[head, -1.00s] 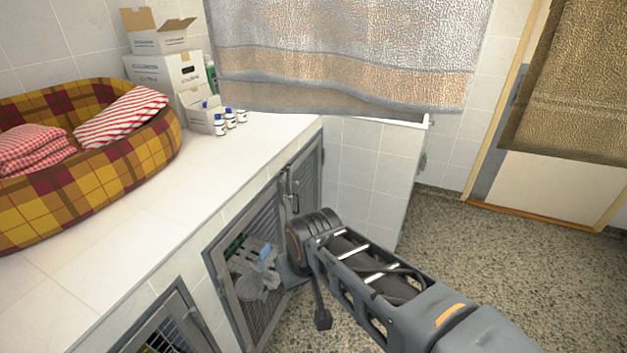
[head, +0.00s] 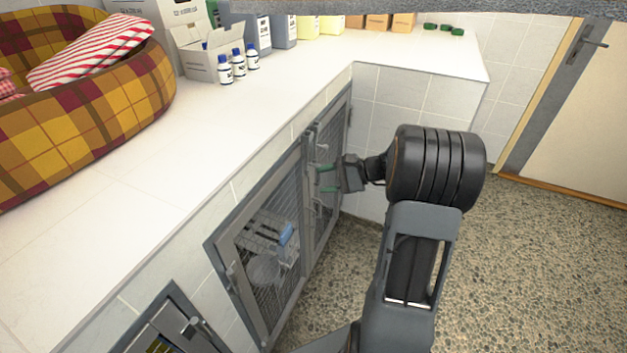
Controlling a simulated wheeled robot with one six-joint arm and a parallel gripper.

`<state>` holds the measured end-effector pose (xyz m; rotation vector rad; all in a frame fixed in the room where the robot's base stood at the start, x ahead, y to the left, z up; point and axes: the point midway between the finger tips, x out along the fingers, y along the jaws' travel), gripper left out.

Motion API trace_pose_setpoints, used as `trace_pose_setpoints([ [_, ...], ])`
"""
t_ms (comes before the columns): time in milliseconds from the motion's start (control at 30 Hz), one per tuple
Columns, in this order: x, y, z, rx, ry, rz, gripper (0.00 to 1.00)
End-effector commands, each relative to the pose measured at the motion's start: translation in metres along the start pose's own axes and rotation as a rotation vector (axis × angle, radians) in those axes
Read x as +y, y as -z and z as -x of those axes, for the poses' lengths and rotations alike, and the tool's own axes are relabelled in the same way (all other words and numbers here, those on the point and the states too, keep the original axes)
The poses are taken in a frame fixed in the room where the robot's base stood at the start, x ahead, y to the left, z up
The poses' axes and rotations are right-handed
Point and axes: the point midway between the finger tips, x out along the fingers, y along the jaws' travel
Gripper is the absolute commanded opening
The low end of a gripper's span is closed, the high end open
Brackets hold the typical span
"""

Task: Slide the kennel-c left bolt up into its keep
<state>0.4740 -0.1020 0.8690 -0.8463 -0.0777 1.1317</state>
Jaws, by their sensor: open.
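My gripper (head: 327,179) is open, its two green-tipped fingers one above the other, pointing left at the far mesh kennel door (head: 328,135). Small metal bolt fittings show on that door's frame, one just above the fingers (head: 322,149) and one below them (head: 317,209). Nothing shows between the fingers, and I cannot tell whether they touch the door. No label marks which kennel is c, and the bolt's keep is too small to make out.
A middle mesh kennel door (head: 262,250) with a basket behind it and a nearer door (head: 172,325) stand to the left. The white counter (head: 215,150) overhangs them, carrying a plaid pet bed (head: 90,110) and small bottles (head: 238,65). The speckled floor (head: 540,260) is clear at right.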

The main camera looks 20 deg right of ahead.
Motion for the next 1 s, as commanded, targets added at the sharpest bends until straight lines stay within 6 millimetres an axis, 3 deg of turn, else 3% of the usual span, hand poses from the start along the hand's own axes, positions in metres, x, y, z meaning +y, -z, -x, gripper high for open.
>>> trace_pose_setpoints([
  [33,0.004,0.033,0.007,-0.016,0.092,-0.056,0.47],
  [100,0.0,0.059,0.02,-0.041,0.208,-0.111,0.47],
  [300,-0.004,0.105,0.049,-0.079,0.417,-0.187,0.47],
  [467,-0.011,0.114,0.047,-0.088,0.466,-0.2,0.47],
  [1000,-0.054,0.11,-0.038,-0.088,0.466,-0.2,0.47],
])
